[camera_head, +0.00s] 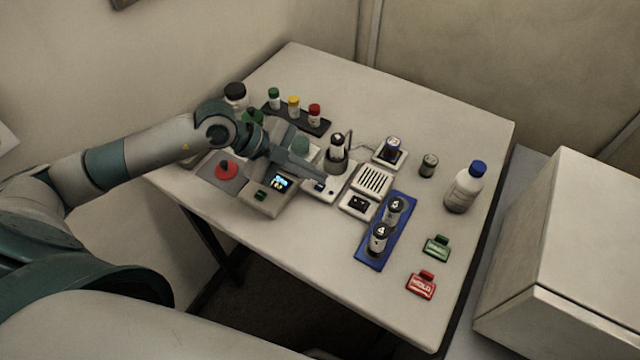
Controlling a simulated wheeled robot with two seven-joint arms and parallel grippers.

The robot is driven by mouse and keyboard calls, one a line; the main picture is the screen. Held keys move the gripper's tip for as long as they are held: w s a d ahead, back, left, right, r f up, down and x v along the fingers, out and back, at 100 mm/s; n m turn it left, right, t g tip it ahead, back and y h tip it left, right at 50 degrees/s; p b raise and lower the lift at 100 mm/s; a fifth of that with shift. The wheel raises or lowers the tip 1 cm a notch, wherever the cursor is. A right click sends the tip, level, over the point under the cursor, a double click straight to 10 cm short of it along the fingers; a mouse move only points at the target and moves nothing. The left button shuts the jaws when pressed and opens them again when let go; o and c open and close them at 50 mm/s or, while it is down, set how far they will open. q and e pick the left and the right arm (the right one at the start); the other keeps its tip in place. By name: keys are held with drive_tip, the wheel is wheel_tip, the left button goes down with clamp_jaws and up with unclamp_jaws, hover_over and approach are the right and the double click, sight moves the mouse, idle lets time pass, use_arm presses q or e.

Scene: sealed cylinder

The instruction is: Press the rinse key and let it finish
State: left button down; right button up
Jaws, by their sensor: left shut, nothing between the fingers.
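My left gripper (314,171) is shut and empty. It reaches in from the left, low over the devices in the middle of the table, with its tips above a small white unit (318,189) with dark-blue marks. I cannot tell whether the tips touch it. A grey box (264,203) with a lit screen (281,183) and a small green key (261,196) stands just left of the tips, partly hidden by the gripper. No key label is readable, so I cannot tell which one is the rinse key. My right gripper is not in view.
A red button (227,170) sits on a grey plate at left. A rack of capped vials (294,106) stands behind. A blue tray (371,257) holds numbered cylinders. A blue-capped bottle (464,189), green tag (437,247) and red tag (421,285) are at right. The back right is clear.

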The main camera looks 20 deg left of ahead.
use_arm(q)
drive_tip(key=shift+f, duration=0.15)
idle(0.5)
drive_tip(key=shift+f, duration=0.25)
drive_tip(key=shift+f, duration=0.4)
idle(0.8)
idle(0.3)
drive_tip(key=shift+r+p, duration=0.75)
drive_tip(key=shift+r, duration=0.05)
wheel_tip(320, 180, up, 5)
drive_tip(key=p, duration=0.4)
drive_tip(key=shift+p, duration=0.4)
idle(0.8)
